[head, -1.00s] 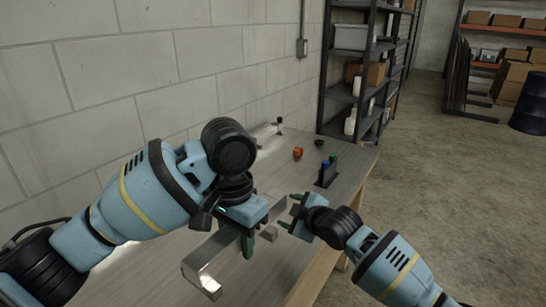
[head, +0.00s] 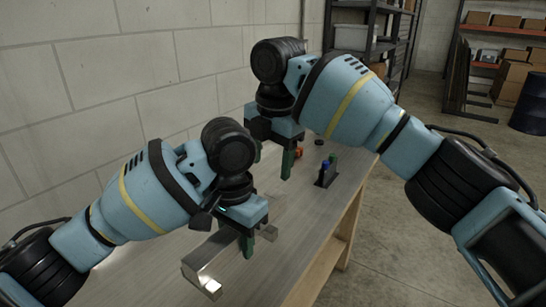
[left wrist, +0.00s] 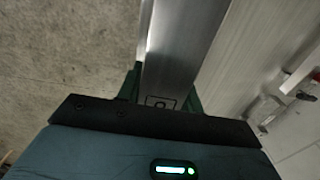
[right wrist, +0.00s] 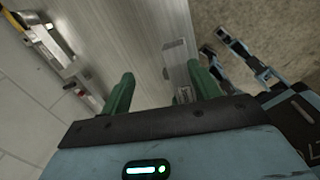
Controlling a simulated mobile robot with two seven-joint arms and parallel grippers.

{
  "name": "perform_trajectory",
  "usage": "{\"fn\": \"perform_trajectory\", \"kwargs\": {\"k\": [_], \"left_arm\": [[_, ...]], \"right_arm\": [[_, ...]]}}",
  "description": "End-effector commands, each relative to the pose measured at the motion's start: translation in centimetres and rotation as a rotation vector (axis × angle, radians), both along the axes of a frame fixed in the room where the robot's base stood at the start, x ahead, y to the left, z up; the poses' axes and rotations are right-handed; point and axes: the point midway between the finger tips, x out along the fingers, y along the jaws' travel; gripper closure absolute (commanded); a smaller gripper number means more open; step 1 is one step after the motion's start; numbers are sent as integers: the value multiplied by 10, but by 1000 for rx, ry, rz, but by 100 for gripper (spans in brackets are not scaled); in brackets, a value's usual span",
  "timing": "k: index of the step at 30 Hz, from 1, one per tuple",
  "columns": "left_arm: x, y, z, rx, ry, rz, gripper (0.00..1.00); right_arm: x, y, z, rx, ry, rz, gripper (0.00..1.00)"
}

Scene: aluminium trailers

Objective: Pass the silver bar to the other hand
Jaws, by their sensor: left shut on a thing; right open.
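The silver bar (head: 207,259) is a long, shiny metal piece held above the table, its near end toward the lower left of the head view. My left gripper (head: 248,243) is shut on it, with green fingers on either side. The left wrist view shows the bar (left wrist: 185,45) running up between the fingers. My right gripper (head: 273,160) is open and empty, over the table beyond the left one and apart from the bar. In the right wrist view a metal strip (right wrist: 178,62) shows beyond the open fingers; I cannot tell whether it is the bar.
The table (head: 312,220) is grey, with its edge to the right. A black holder (head: 326,176) with blue and green pieces, an orange piece (head: 299,152) and a small black piece (head: 320,142) stand toward the back. A wall is on the left and shelves (head: 376,35) stand behind.

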Motion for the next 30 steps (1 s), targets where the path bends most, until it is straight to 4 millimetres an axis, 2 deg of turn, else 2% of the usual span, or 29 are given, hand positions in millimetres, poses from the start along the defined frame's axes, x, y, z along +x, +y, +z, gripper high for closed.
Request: {"fn": "perform_trajectory", "kwargs": {"k": [3, 6, 14, 20, 30], "left_arm": [[0, 0, 1, -1, -1, 0, 98], [0, 0, 1, -1, -1, 0, 98], [0, 0, 1, -1, -1, 0, 98], [0, 0, 1, -1, -1, 0, 98], [0, 0, 1, -1, -2, 0, 98]], "right_arm": [[-14, -2, 10, -49, 54, 63, 38], [-20, -3, 13, -67, 77, 87, 38], [-21, -3, 9, -71, 82, 92, 38], [-21, -4, -16, -71, 83, 93, 38], [-21, -4, -72, -70, 82, 90, 38]]}}
